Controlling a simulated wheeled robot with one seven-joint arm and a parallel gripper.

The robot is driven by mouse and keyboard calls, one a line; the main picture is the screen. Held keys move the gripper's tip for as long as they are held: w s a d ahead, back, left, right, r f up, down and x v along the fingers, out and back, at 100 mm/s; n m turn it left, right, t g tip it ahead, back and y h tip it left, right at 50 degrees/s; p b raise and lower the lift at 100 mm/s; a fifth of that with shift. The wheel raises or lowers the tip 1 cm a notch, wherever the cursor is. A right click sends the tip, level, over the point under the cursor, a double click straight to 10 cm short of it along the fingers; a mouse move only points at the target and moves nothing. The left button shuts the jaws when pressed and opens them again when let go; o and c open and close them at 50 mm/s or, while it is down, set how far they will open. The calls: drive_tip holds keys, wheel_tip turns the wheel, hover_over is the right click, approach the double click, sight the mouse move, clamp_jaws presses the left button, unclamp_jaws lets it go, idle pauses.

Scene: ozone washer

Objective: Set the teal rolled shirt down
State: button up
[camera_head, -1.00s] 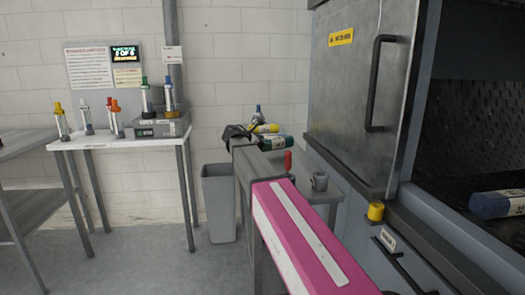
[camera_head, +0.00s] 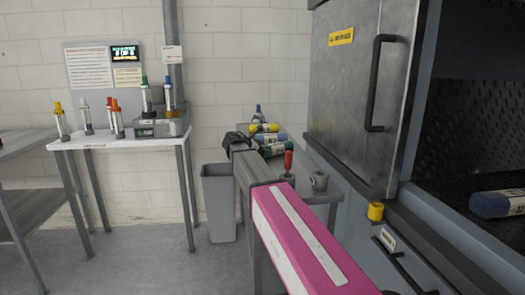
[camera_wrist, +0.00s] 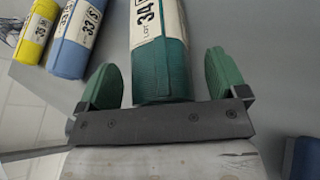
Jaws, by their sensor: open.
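The teal rolled shirt (camera_head: 278,148), with a white label, lies on the grey table by the washer, beside a blue roll (camera_head: 268,138) and a yellow roll (camera_head: 264,128). In the wrist view the teal roll (camera_wrist: 160,62) points away from my gripper (camera_wrist: 162,78). My gripper is open. One green finger stands on each side of the roll's near end, with a visible gap on each side. In the head view the fingers cannot be made out.
A white table (camera_head: 110,142) holds several capped cylinders.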

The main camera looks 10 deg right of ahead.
drive_tip(key=v, duration=1.2)
idle(1.0)
